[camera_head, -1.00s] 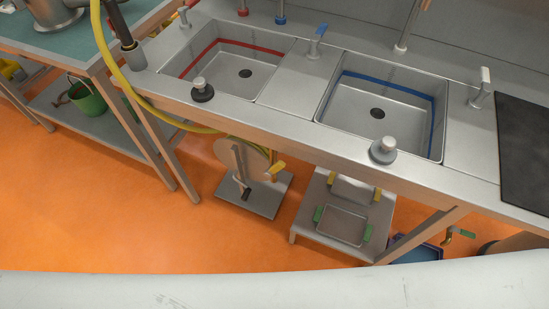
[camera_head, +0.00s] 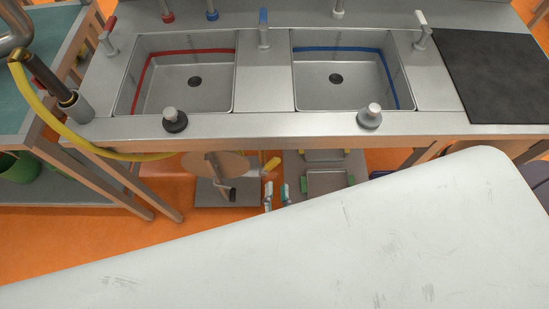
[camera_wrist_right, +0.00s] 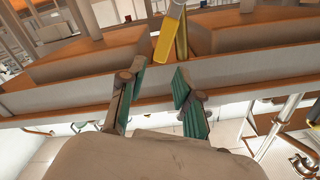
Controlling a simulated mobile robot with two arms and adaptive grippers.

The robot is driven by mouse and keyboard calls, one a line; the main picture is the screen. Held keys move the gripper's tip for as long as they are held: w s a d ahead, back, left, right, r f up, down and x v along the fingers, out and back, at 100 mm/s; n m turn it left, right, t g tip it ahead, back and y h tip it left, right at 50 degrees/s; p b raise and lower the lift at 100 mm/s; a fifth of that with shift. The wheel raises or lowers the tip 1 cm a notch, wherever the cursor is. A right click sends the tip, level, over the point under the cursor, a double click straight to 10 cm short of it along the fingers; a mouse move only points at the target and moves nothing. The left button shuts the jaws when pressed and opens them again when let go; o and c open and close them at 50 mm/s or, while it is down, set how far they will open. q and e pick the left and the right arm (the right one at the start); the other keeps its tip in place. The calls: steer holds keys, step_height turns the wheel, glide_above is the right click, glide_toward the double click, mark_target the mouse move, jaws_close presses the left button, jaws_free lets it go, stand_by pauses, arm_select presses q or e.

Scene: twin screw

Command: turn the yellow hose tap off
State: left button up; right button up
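The yellow tap handle (camera_head: 271,166) shows below the front edge of the sink counter, between the two basins. In the right wrist view the yellow handle (camera_wrist_right: 169,36) is a flat lever, just beyond the fingertips and roughly in line with the gap between them. My right gripper (camera_head: 277,192) is open and empty, its teal finger pads apart, just below the handle in the head view. It also shows open in the wrist view (camera_wrist_right: 157,90). A yellow hose (camera_head: 105,151) runs from the left along the counter's underside. The tap body is hidden. My left gripper is not in view.
The steel counter (camera_head: 265,126) with two basins overhangs the tap area. A wooden disc on a stand (camera_head: 214,165) is close to the left of the handle. A low shelf with metal trays (camera_head: 327,182) stands to the right. Orange floor (camera_head: 150,240) is clear at left.

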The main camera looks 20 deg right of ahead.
mark_target(275, 164)
steer(key=p+x, duration=0.1)
steer(key=x, duration=0.6)
steer(key=shift+w, duration=0.4)
steer(key=shift+w+d+f, duration=0.1)
steer(key=shift+w+d, duration=0.05)
steer(key=shift+w, duration=0.3)
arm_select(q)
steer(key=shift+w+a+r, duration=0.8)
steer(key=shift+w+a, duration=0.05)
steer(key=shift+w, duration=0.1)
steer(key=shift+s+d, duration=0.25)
arm_select(e)
jaws_close()
